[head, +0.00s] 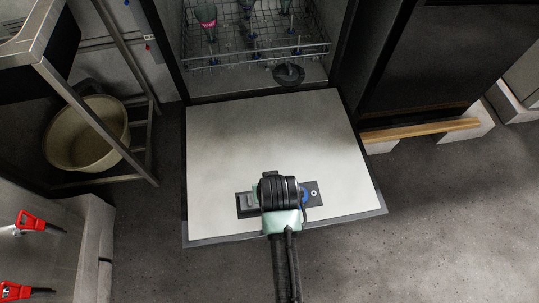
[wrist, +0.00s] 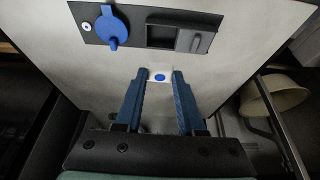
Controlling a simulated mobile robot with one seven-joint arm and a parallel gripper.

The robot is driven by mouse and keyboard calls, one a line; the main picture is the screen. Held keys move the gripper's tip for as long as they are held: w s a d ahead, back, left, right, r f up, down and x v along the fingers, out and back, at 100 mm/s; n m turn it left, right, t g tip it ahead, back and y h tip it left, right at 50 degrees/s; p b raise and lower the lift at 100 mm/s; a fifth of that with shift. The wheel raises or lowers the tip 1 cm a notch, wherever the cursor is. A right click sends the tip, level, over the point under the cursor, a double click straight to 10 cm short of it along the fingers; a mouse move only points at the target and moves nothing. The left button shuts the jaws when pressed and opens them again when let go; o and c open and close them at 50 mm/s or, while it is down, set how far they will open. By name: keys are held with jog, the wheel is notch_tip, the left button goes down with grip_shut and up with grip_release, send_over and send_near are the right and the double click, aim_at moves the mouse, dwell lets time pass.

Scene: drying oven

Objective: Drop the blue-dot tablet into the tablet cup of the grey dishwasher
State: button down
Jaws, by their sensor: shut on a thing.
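My gripper (wrist: 160,80) is shut on the blue-dot tablet (wrist: 159,76), a small white block with a blue dot, held between the blue fingertips. The grey dishwasher's door (head: 225,135) is folded down flat. A dark dispenser panel (wrist: 225,22) is set in it. The tablet cup (wrist: 161,37) is a square recess in that panel, open and dark inside, with a grey lid (wrist: 202,43) beside it. In the wrist view the tablet is just below the cup and apart from it. In the head view my gripper (head: 280,185) covers the panel's middle and the tablet is hidden.
A round blue cap (wrist: 112,28) is on the same panel, beside the cup. The dishwasher's wire rack (head: 255,55) holds glassware behind the door. A beige basin (head: 85,135) stands at left under a metal table, with a wooden bar (head: 420,130) at right. The door around my gripper is clear.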

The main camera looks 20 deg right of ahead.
jog(key=shift+r+p, duration=0.15)
jog(key=shift+p, duration=0.35)
jog(key=shift+f+b, duration=1.85)
jog(key=shift+f, duration=1.5)
jog(key=shift+c, duration=2.2)
grip_release()
jog(key=p+v, duration=0.6)
jog(key=v, duration=0.7)
